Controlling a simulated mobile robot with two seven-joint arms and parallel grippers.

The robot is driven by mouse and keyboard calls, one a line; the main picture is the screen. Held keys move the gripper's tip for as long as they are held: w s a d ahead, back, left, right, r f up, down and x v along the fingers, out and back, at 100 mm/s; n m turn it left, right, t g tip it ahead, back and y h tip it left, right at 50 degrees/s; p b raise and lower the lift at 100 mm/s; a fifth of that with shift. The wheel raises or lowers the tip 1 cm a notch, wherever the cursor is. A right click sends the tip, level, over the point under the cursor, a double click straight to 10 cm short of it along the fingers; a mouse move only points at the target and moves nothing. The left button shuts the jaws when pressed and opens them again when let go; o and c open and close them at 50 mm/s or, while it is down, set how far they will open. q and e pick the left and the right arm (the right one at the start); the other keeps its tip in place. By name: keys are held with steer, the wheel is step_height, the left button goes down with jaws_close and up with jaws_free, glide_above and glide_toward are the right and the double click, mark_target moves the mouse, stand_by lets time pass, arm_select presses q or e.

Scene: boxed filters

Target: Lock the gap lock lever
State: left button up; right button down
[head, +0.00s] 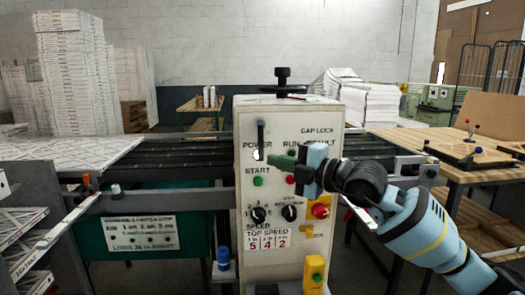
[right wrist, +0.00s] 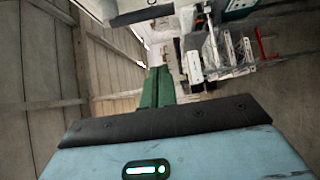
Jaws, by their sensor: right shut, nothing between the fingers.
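A pale control panel (head: 252,203) stands upright in the middle of the head view. The words GAP LOCK are printed near its top right. A dark upright bar (head: 261,137) with a white lower end is at the panel's upper left, by the word POWER. I cannot tell which part is the gap lock lever; my gripper hides some of the panel below the label. My right gripper (head: 272,161) points left in front of the panel, above the START button. Its green fingers are together and empty; they also show in the right wrist view (right wrist: 157,82). My left gripper is not seen.
The panel carries a green button (head: 258,181), black dials (head: 258,214) and a red knob (head: 320,211) close to my right wrist. A dark conveyor (head: 190,158) runs behind it. A wooden table (head: 480,160) is at right. Stacked white boxes (head: 75,75) stand at back left.

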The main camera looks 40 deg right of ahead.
mark_target(262, 151)
steer(key=w, duration=0.2)
steer(key=w+p, duration=0.1)
steer(key=w, duration=0.2)
steer(key=w+d, duration=0.1)
steer(key=w, duration=0.2)
steer(key=shift+d, duration=0.15)
stand_by(0.4)
steer(key=shift+r, duration=0.1)
steer(key=shift+d+p, duration=0.1)
steer(key=shift+p, duration=0.2)
steer(key=shift+s, duration=0.1)
stand_by(0.4)
steer(key=shift+d, duration=0.1)
